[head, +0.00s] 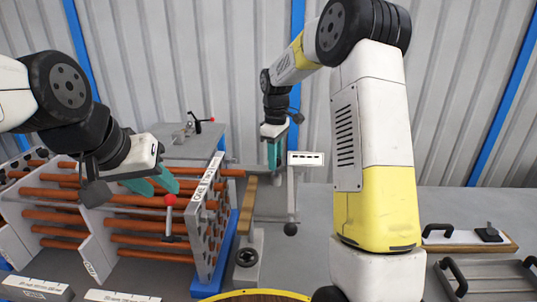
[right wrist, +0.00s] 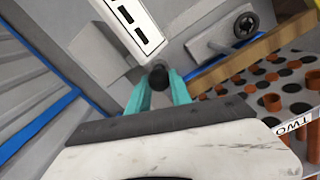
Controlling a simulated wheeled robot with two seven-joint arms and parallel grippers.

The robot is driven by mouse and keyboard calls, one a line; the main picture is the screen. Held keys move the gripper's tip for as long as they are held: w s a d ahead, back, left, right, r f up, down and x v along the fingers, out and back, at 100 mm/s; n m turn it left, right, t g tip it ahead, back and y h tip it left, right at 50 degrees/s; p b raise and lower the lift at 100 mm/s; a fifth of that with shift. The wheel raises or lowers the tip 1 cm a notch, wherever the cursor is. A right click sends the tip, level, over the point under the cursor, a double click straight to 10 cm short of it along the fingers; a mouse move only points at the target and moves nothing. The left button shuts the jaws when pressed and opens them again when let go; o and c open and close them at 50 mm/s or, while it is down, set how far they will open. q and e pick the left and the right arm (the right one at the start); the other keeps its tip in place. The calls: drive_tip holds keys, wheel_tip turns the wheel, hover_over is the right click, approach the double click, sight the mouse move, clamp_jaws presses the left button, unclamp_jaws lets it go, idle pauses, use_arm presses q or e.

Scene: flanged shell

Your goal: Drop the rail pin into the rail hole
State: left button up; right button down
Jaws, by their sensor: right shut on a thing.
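The pin's lower part is hidden. I cannot make out the rail hole in either view. My left gripper (head: 162,187) is at the left, above the orange tubes, with its two teal fingers apart. A red ball on a grey lever (head: 171,201) is just below its fingertips; I cannot tell whether they touch.
A frame of orange tubes with a holed end plate (head: 207,220) fills the left. A white slotted box (head: 305,158) stands right of my right gripper. A toggle clamp (head: 195,127) sits on the grey block behind. Handled plates (head: 485,278) lie at the right.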

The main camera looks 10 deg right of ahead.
drive_tip(key=shift+f, duration=0.1)
drive_tip(key=c, duration=1.1)
unclamp_jaws()
drive_tip(key=shift+r, duration=3.95)
drive_tip(key=s+r+m+t, duration=0.1)
drive_tip(key=s+m+t, duration=0.1)
drive_tip(key=s, duration=0.7)
drive_tip(key=s+d+r+m+t+y, duration=0.1)
drive_tip(key=s+m, duration=0.4)
drive_tip(key=s, duration=0.5)
drive_tip(key=s+d+r+m+t+y, duration=0.1)
drive_tip(key=s+r+m+t, duration=0.2)
drive_tip(key=s, duration=0.7)
drive_tip(key=shift+s+r+m, duration=0.1)
drive_tip(key=shift+m, duration=0.2)
